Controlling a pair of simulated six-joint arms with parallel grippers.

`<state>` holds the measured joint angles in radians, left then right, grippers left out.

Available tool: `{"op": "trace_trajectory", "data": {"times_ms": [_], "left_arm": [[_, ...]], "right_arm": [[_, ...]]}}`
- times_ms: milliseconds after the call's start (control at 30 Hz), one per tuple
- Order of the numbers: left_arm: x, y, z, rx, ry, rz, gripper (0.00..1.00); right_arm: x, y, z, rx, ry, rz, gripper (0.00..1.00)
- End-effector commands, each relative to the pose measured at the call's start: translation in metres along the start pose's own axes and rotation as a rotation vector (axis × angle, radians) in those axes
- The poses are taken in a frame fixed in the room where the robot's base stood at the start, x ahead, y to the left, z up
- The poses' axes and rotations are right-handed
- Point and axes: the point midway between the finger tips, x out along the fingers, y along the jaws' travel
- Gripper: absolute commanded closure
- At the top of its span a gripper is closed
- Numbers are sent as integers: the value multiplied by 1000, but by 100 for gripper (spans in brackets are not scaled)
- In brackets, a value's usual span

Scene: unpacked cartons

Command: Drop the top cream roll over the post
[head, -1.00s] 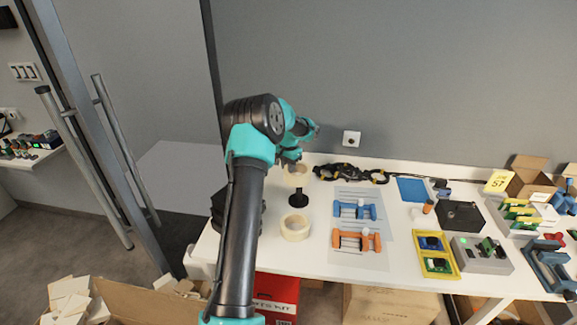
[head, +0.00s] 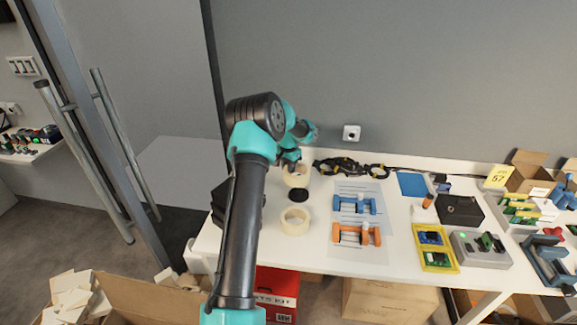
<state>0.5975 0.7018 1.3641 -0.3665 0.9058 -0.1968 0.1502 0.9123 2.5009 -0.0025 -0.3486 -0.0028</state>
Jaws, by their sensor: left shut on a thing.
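My left gripper (head: 292,165) is shut on a cream roll (head: 296,179) near the back left of the table. The held roll is right above the round black base (head: 299,196) of the post and hides the upright part. I cannot tell whether the roll is around the post or in front of it. A second cream roll (head: 295,222) lies flat on the table, nearer the front, with its hole facing up. My right gripper is not in view.
Blue and orange clamp-like parts (head: 356,234) lie on a pale sheet right of the rolls. A tangle of black cable (head: 350,167) lies behind them. Yellow trays, grey boxes and cartons fill the table's right side. An open carton (head: 140,302) stands on the floor at front left.

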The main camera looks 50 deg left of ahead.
Motion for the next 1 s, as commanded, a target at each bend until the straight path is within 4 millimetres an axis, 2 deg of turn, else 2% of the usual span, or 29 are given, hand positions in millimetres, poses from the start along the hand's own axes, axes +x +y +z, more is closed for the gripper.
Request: {"op": "trace_trajectory", "data": {"times_ms": [233,267,500,567,733,933,1000], "left_arm": [[8,0,0,0,-1,0,100],[8,0,0,0,0,0,78],[7,0,0,0,0,0,55],[7,0,0,0,0,0,50],[8,0,0,0,-1,1,49],[8,0,0,0,-1,0,29],[8,0,0,0,-1,1,28]], "right_arm": [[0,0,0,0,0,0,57],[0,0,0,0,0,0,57],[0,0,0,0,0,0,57],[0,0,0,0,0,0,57],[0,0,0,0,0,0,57],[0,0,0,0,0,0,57],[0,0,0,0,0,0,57]]}}
